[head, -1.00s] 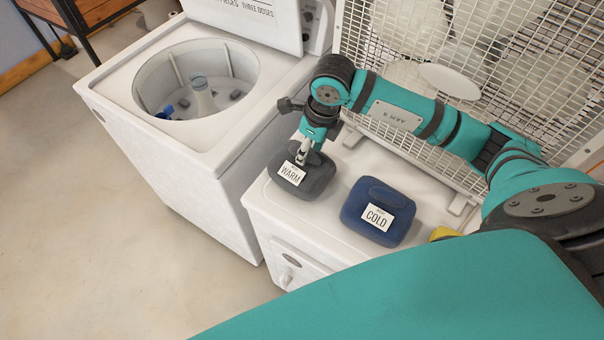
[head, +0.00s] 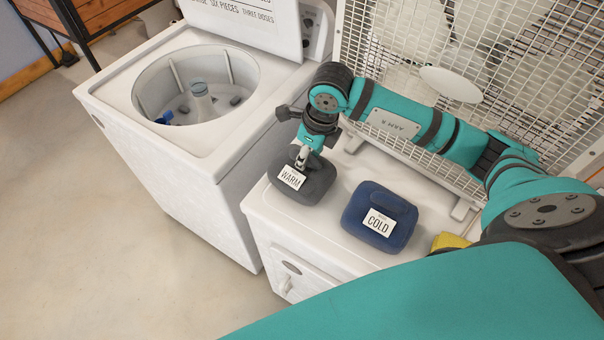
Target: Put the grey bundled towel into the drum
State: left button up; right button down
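The grey bundled towel (head: 318,184), tagged WARM, is on the white cabinet top (head: 338,222), near its left edge. My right gripper (head: 302,160) points down at the top of the bundle, with its fingertips at or touching it just above the tag. Whether the fingers are closed on the cloth is too small to tell. The drum (head: 190,64) is the open round tub of the white washer at the left, with a pale central post (head: 202,100) and a small blue thing (head: 166,117) inside. My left gripper is out of view.
A blue bundle (head: 370,204) tagged COLD sits right of the grey one. A yellow thing (head: 450,241) is partly hidden by my body. A white fan grille (head: 480,60) stands behind. The washer's raised lid (head: 255,22) stands behind the drum. A narrow gap separates washer and cabinet.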

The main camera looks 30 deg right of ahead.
jog(key=shift+d+f, duration=0.1)
jog(key=shift+d, duration=0.05)
jog(key=shift+w+r+p, duration=0.1)
jog(key=shift+r+p, duration=0.2)
jog(key=shift+r, duration=0.95)
jog(key=shift+r+p, duration=0.25)
jog(key=shift+p, duration=0.05)
jog(key=shift+r, duration=0.5)
jog(key=shift+w+a+p+v, duration=0.15)
jog(key=shift+p+v, duration=0.45)
jog(key=shift+v, duration=0.4)
jog(key=shift+w+a+p+v, duration=0.1)
jog(key=shift+w+p+v, duration=0.1)
jog(key=shift+p+v, duration=0.55)
jog(key=shift+r, duration=0.25)
